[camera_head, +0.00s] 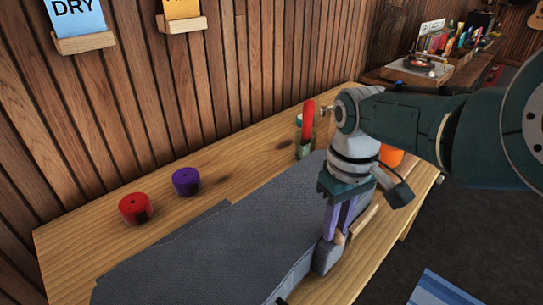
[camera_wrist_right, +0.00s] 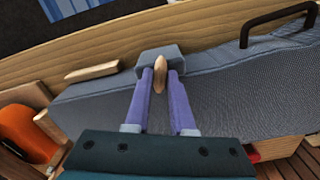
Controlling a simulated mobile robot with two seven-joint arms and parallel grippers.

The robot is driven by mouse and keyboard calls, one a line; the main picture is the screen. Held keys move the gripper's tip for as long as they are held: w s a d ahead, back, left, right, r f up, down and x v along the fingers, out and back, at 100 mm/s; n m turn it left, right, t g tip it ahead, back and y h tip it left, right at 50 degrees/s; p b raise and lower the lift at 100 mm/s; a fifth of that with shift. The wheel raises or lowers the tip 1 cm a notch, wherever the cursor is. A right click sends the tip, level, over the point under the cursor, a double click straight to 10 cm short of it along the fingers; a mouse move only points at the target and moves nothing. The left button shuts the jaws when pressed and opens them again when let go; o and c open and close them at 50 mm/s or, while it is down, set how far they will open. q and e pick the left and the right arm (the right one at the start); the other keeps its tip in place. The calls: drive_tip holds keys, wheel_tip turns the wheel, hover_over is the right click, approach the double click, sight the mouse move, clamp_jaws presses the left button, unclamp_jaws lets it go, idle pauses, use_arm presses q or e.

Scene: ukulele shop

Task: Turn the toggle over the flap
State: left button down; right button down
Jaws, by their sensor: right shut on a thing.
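A grey fabric case (camera_head: 200,260) lies on the wooden bench, and it also shows in the wrist view (camera_wrist_right: 235,95). A small grey flap (camera_head: 326,260) hangs at its near edge and shows in the wrist view (camera_wrist_right: 150,56). A pale wooden toggle (camera_wrist_right: 158,76) stands at the flap, its pointed end towards the wrist camera. My right gripper (camera_head: 336,236) points down at the flap, its two purple fingers shut on the toggle, one on each side. The fingers partly hide the toggle in the head view. My left gripper is in neither view.
A red roll (camera_head: 135,208) and a purple roll (camera_head: 186,181) stand on the bench (camera_head: 80,240) towards the wall. Behind my wrist are a jar with a red item (camera_head: 307,120) and an orange object (camera_head: 391,155). A black handle (camera_wrist_right: 275,20) rises from the case's edge.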

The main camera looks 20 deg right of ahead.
drive_tip(key=shift+n, duration=1.7)
drive_tip(key=c, duration=0.8)
unclamp_jaws()
drive_tip(key=shift+o, duration=0.2)
drive_tip(key=shift+r, duration=0.1)
wheel_tip(320, 180, up, 10)
drive_tip(key=p, duration=0.7)
